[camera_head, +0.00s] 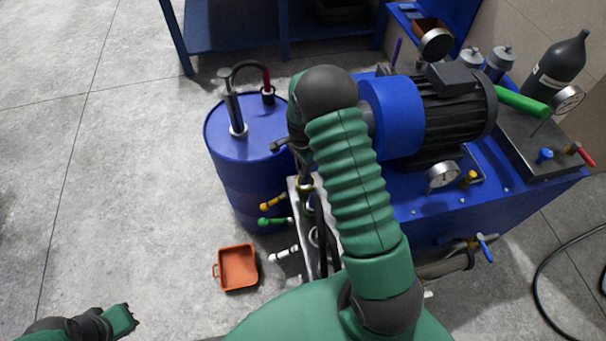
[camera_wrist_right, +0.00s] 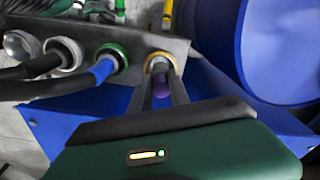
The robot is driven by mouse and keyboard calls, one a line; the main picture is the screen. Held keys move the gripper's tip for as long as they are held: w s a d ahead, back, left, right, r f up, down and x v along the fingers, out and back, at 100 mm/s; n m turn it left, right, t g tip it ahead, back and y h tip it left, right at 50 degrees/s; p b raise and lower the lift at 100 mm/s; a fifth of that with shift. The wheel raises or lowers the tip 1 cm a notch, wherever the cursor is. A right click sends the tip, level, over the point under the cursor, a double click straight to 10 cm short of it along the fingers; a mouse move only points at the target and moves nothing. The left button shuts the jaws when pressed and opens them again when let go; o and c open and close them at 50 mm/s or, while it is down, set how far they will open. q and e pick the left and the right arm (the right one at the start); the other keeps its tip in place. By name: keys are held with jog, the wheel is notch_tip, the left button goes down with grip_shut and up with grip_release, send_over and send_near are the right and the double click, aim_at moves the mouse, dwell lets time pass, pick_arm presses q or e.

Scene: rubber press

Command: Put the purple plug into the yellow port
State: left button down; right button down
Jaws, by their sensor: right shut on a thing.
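The yellow port (camera_wrist_right: 149,64) is a yellow-ringed socket in a grey metal plate in the right wrist view. My right gripper (camera_wrist_right: 165,76) is shut on the purple plug (camera_wrist_right: 161,89), which sits between the fingers just in front of the yellow port. The fingertips overlap the ring in the picture; I cannot tell whether the plug's tip is inside it. In the head view my right gripper is mostly hidden by my arm. My left gripper (camera_head: 130,319) is at the lower left, its jaws unclear.
A blue plug (camera_wrist_right: 103,70) sits at a green-ringed port (camera_wrist_right: 112,56), with other hose ends to its left. Yellow, green and white levers stick out from the plate. A blue barrel (camera_head: 235,165) and an orange tray (camera_head: 238,268) stand nearby. The left floor is clear.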

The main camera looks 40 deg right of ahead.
jog(key=f, duration=0.3)
jog(key=shift+s+d+f+b, duration=0.1)
jog(key=shift+d+f+b, duration=0.2)
jog(key=shift+d+f, duration=0.1)
jog(key=shift+a, duration=0.2)
jog(key=shift+f, duration=0.2)
jog(key=c, duration=1.2)
grip_release()
jog(key=shift+f, duration=0.1)
jog(key=shift+c, duration=0.2)
